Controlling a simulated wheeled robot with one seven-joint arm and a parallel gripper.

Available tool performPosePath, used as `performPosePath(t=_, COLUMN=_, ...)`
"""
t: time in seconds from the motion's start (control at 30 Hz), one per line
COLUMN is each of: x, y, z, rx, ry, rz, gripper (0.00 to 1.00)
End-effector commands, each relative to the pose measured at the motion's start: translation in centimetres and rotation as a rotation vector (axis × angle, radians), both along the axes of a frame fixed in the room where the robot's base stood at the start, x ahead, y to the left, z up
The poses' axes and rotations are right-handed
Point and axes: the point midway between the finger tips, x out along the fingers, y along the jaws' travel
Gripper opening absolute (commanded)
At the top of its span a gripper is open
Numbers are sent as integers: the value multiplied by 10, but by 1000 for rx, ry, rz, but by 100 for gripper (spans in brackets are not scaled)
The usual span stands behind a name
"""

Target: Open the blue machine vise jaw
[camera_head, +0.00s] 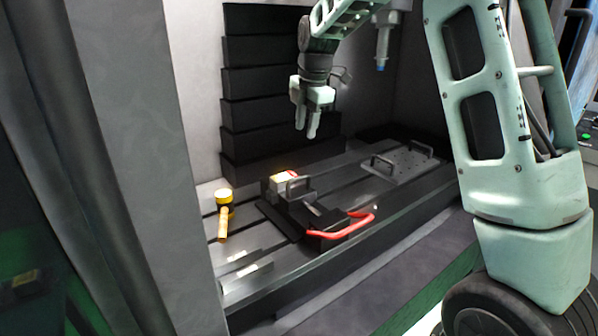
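A machine vise (305,211) sits on the slotted machine table. It looks dark grey to black, not blue, and has a red handle (343,229) at its front right. A small block with a pale top and some red (284,177) is at its back left end. Whether the jaws have a gap between them is too small to tell. My gripper (306,131) hangs above and behind the vise, pointing down. Its two pale fingers are apart with nothing between them, and it touches nothing.
A grey plate with two handles (400,162) lies at the back right. A dark stepped cover (265,100) rises behind. A tool spindle (382,45) hangs at upper right. A grey wall (140,130) bounds the left.

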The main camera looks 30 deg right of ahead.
Motion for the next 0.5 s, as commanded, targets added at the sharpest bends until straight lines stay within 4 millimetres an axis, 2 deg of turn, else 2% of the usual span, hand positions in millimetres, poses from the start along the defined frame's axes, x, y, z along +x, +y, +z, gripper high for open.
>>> performPosePath(t=0.5, x=19, y=2, z=-104, rx=2, ry=7, rz=-1, gripper=34)
